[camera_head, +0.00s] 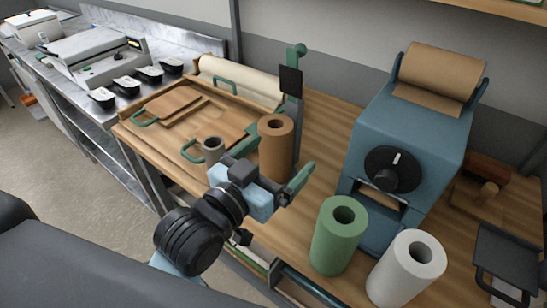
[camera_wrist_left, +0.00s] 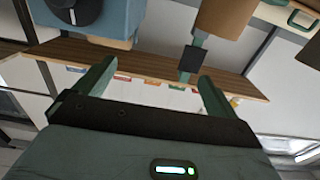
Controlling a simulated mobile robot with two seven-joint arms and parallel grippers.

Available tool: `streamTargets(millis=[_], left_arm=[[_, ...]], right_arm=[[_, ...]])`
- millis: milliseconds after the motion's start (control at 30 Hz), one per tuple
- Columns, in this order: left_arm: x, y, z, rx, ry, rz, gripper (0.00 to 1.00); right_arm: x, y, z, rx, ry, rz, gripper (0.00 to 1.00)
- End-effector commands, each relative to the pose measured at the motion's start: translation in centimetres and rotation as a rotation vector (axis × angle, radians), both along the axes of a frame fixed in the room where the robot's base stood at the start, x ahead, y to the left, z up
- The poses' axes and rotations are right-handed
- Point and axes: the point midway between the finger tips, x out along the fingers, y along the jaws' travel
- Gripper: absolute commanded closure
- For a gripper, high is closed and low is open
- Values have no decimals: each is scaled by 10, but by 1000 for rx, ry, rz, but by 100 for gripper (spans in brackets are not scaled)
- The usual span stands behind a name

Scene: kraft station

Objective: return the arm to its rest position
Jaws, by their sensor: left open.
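My left gripper (camera_head: 278,158) comes in from the left over the front part of the wooden bench, its green fingers spread. In the left wrist view the gripper (camera_wrist_left: 157,78) is open, with nothing held between the fingers; a shelf and wall show beyond. In the head view it overlaps the lower part of an upright brown roll (camera_head: 276,147); I cannot tell how far apart they are. My right gripper is not in view.
A green roll (camera_head: 340,235) and a white roll (camera_head: 405,268) stand right of the gripper. Behind them is a blue dispenser (camera_head: 376,143) with a black knob. Wooden trays (camera_head: 172,103) and a pale long roll (camera_head: 240,80) lie left. A dark upright post (camera_head: 290,82) rises behind the brown roll.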

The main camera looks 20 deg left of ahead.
Motion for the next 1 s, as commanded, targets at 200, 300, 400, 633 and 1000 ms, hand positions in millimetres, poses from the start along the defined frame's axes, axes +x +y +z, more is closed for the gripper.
streamTargets(millis=[200,300,400,633,1000], left_arm=[[0,0,-1,0,1,0,4],[0,0,-1,0,1,0,4],[0,0,-1,0,1,0,4],[0,0,-1,0,1,0,4],[-39,35,-130,120,443,68,4]], right_arm=[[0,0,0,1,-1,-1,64],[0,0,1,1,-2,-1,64],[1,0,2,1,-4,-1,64],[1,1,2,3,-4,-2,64],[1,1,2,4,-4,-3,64]])
